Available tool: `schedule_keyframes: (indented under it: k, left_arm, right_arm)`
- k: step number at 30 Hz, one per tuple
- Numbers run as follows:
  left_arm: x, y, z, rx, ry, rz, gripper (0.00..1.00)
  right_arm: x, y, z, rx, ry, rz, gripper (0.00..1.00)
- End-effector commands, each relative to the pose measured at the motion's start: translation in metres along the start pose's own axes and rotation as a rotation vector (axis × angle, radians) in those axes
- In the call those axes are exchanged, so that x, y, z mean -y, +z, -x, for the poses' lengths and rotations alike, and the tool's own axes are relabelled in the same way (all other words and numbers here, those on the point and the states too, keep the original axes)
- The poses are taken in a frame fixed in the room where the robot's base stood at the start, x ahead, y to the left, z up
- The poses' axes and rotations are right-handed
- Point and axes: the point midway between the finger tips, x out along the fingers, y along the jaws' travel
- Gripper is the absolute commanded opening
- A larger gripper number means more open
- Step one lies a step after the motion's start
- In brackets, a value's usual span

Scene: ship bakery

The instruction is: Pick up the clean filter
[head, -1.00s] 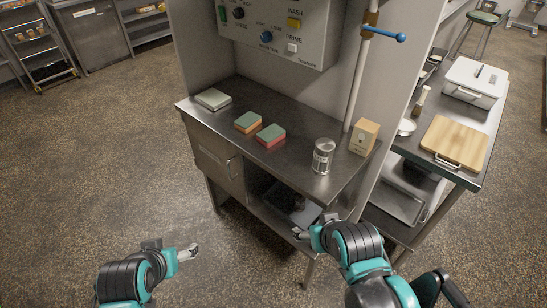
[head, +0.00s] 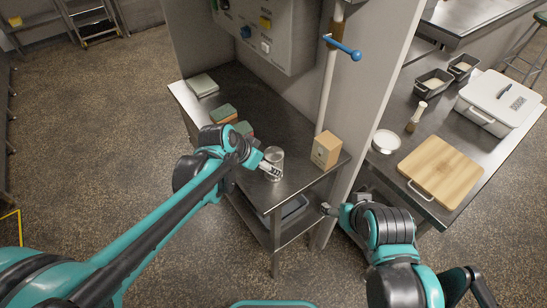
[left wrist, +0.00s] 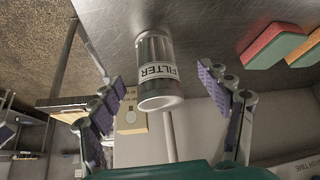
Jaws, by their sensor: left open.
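The filter is a clear ribbed cylinder (head: 274,158) standing upright on the steel counter (head: 300,178) in the head view. In the left wrist view the filter (left wrist: 158,65) appears inverted, with a white band lettered FILTER. My left gripper (head: 268,168) reaches in from the left, close beside the filter. In the left wrist view its two fingers (left wrist: 162,78) are spread, with the filter between and beyond them; no grip is visible. My right gripper (head: 328,210) is low, by the counter's right leg and lower shelf; its opening is too small to judge.
A tan box (head: 325,150) stands just right of the filter. Two sponges (head: 223,113) lie behind my left arm, with a grey-green pad (head: 202,85) beyond. A white pipe with a blue handle (head: 343,47) rises behind. A cutting board (head: 440,170) lies on the right counter.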

Motion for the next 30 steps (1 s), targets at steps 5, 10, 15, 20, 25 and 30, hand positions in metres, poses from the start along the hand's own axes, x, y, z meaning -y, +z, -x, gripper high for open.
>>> schedule_keyframes:
  k: [5,10,15,20,25,30]
  left_arm:
    - [-0.003,-0.011,-0.016,-0.004,0.027,-0.040,0.77]
    - [-0.004,-0.010,-0.036,-0.004,0.028,-0.043,0.77]
    - [-0.005,-0.012,-0.052,-0.003,0.027,-0.043,0.77]
    - [-0.007,-0.015,-0.078,-0.003,0.027,-0.042,0.77]
    - [-0.007,-0.016,-0.090,-0.003,0.027,-0.040,0.77]
    - [-0.007,-0.017,-0.089,-0.003,0.026,-0.040,0.74]
  right_arm:
    - [0.000,-0.001,0.002,0.000,0.000,0.000,0.71]
    - [0.000,0.005,-0.006,0.000,0.000,0.000,0.71]
    - [0.000,0.009,-0.013,0.000,0.000,0.000,0.71]
    - [0.000,0.018,-0.025,0.000,0.000,0.000,0.71]
    - [0.000,0.020,-0.028,0.000,0.000,0.000,0.71]
    - [0.000,0.019,-0.027,0.000,0.000,0.000,0.71]
